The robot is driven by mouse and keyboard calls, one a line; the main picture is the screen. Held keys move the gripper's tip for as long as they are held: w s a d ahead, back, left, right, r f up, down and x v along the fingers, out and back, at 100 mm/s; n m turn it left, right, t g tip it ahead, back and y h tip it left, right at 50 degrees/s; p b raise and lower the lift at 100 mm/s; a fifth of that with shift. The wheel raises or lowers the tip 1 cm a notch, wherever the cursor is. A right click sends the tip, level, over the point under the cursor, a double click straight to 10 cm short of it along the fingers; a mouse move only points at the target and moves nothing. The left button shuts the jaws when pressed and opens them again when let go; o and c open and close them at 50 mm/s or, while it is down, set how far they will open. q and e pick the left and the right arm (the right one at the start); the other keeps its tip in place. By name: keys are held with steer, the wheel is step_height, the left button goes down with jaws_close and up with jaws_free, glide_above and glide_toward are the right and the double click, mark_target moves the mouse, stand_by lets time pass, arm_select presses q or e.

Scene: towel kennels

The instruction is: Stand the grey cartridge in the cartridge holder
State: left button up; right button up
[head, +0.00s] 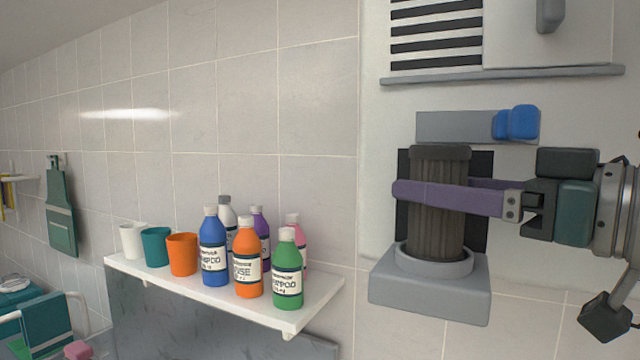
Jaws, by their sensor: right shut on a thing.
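The grey cartridge (438,225) is a ribbed dark grey-brown cylinder with a darker cap at its top. It stands upright, or nearly so, with its lower end inside the round rim of the light grey cartridge holder (430,297) on the wall. I cannot see whether its bottom rests on the holder's floor. My right gripper (450,197) comes in from the right and is shut on the cartridge, with one purple finger across its front and the other behind it. My left gripper is not in view.
A grey plate with a blue latch (518,122) is on the wall above the cartridge, and a vented unit (436,35) is higher up. To the left, a white shelf (310,304) holds several bottles and 3 cups.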

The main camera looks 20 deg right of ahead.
steer(key=o, duration=1.2)
steer(key=shift+o, duration=1.4)
steer(key=shift+d, duration=0.1)
steer(key=shift+f, duration=0.1)
steer(key=shift+s+d+f+b, duration=0.15)
steer(key=shift+s+d+b, duration=0.1)
steer(key=shift+s+b, duration=0.3)
steer(key=b+v, duration=0.2)
steer(key=v, duration=0.1)
steer(key=shift+s, duration=0.25)
steer(key=shift+r+p+v, duration=0.15)
steer(key=shift+p+v, duration=0.35)
steer(key=shift+v, duration=0.8)
steer(key=shift+r+p+v, duration=0.2)
steer(key=shift+p+v, duration=0.25)
steer(key=shift+v, duration=0.85)
